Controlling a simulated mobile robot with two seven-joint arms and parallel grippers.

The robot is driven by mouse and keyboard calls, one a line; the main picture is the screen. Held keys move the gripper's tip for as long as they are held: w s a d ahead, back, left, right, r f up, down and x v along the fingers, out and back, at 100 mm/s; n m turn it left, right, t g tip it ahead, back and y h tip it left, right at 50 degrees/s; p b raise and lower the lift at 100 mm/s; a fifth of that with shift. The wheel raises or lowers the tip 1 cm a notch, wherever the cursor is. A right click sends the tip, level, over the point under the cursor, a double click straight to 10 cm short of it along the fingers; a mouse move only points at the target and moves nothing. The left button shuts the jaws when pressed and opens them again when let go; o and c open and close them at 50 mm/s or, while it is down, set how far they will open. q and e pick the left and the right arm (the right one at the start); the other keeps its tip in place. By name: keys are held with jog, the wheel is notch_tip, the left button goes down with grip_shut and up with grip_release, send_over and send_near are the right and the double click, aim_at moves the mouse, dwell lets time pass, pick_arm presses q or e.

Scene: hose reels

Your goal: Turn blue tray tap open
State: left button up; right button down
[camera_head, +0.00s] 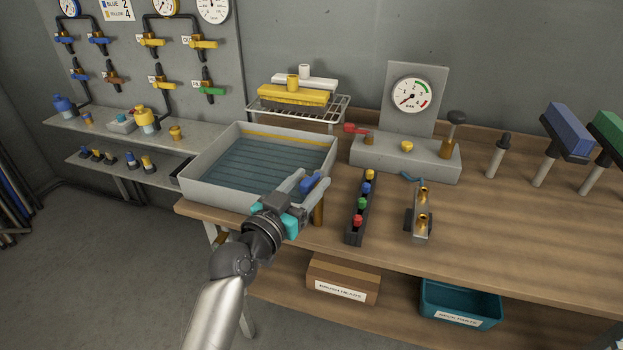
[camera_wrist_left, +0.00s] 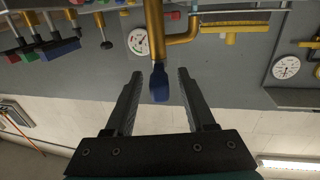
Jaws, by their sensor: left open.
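The blue tray tap handle (camera_head: 310,184) is at the front right corner of the grey tray (camera_head: 215,188). My left gripper (camera_head: 304,183) is at this corner, open, with its fingers around the blue handle. The left wrist view looks upside down and shows the blue handle (camera_wrist_left: 159,83) on a brass pipe (camera_wrist_left: 154,35), between the tips of the two open fingers (camera_wrist_left: 158,88). A gap shows on each side, so the fingers do not appear to touch it. A brass piece (camera_head: 319,212) shows below the tray corner. My right gripper is not in view.
A dark rack with several coloured caps (camera_head: 355,222) stands close to the right of the gripper. Behind it is a grey gauge block with a red lever (camera_head: 353,128). The wooden bench is clear at right front.

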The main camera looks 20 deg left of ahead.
pick_arm(q)
jog(key=shift+w+d, duration=0.15)
jog(key=shift+w, duration=0.55)
grip_shut()
